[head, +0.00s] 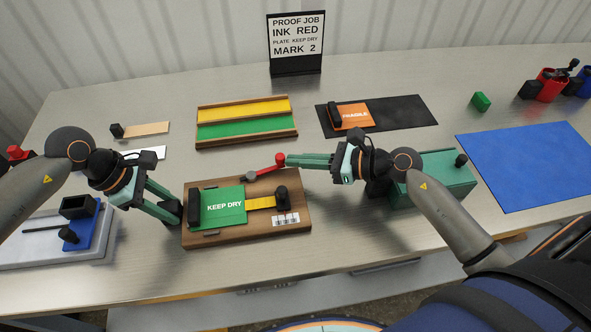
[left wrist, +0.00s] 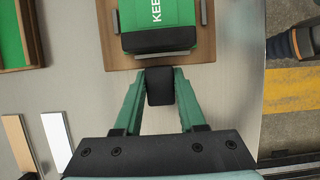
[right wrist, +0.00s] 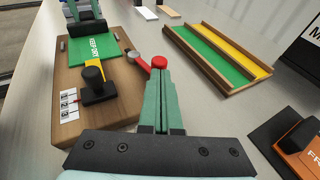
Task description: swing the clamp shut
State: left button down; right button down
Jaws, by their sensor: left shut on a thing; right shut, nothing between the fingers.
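The wooden board (head: 245,238) carries a green KEEP DRY plate (head: 222,208) with a black bar at its left end and a yellow strip on its right. The clamp's red lever (head: 264,171) runs from a grey pivot at the board's far edge, out over the table, to a red knob (right wrist: 159,62). My right gripper (head: 285,160) is shut and empty, its tips right at the knob; contact is unclear. My left gripper (head: 170,211) is shut on a black block (left wrist: 160,86) at the board's left edge. I cannot tell whether that block joins the board or plate.
A tray (head: 247,142) with yellow and green strips lies behind the board. A black mat (head: 405,113) with an orange FRAGILE plate (head: 353,116) is at back right. A green box (head: 445,180) stands beneath my right arm. A blue mat (head: 525,165) lies far right.

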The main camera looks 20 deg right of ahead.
jog(key=w+n+g, duration=0.1)
jog(key=w+y, duration=0.1)
jog(key=w+n+g+y, duration=0.1)
jog(key=shift+d+n+g, duration=0.25)
jog(key=shift+n+g, duration=0.05)
jog(key=w+n+g, duration=0.1)
jog(key=n+g+y, duration=0.1)
jog(key=shift+w+a+r+g, duration=0.1)
jog(key=shift+w+a+g, duration=0.05)
jog(key=shift+w+g, duration=0.2)
jog(key=shift+w+a+n+g+y, duration=0.15)
jog(key=shift+w+n+g, duration=0.35)
jog(key=shift+g, duration=0.05)
jog(key=shift+w+a+n+g+y, duration=0.15)
jog(key=shift+w+n+g, duration=0.3)
jog(key=shift+n+g, duration=0.05)
jog(key=shift+w+a, duration=0.3)
jog(key=shift+w, duration=0.2)
jog(key=v, duration=0.4)
jog(key=w+v, duration=0.1)
jog(key=v, duration=0.4)
jog(key=f+v, duration=0.1)
jog(key=v, duration=0.3)
jog(key=shift+w+d, duration=0.3)
jog(key=shift+d, duration=0.35)
jog(key=shift+r, duration=0.1)
